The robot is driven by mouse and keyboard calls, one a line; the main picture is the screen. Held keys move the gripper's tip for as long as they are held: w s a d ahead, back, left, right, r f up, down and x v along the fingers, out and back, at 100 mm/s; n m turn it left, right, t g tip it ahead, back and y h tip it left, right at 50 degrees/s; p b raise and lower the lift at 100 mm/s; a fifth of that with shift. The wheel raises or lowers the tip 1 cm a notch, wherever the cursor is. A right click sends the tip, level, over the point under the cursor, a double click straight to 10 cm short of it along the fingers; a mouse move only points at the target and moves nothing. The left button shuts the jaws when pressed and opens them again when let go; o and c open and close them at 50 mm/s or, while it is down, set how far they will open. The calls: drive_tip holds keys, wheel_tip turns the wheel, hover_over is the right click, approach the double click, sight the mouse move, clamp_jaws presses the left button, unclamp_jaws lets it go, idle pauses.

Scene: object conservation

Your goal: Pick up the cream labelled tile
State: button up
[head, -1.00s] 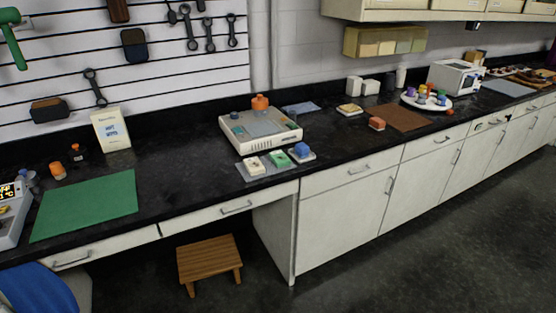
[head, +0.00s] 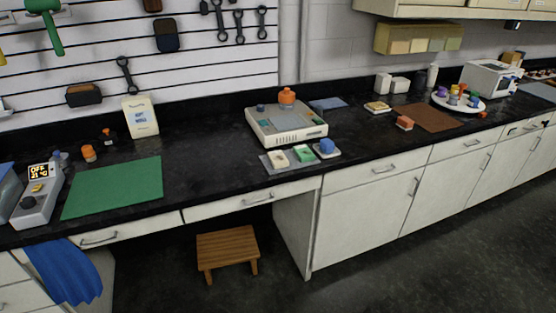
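A small cream tile (head: 278,160) with a dark mark on it lies at the left of a grey mat (head: 268,169) near the counter's front edge. A green tile (head: 305,153) with a pale mark lies beside it on the mat. A blue block (head: 327,146) sits on a small pale plate just to the right. My gripper is not in view.
A white device (head: 290,137) with an orange knob (head: 287,96) stands behind the tiles. A green mat (head: 112,189) and a display device (head: 38,195) are at left. A reddish block (head: 404,123) and brown mat (head: 428,117) are at right. The dark counter between is clear.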

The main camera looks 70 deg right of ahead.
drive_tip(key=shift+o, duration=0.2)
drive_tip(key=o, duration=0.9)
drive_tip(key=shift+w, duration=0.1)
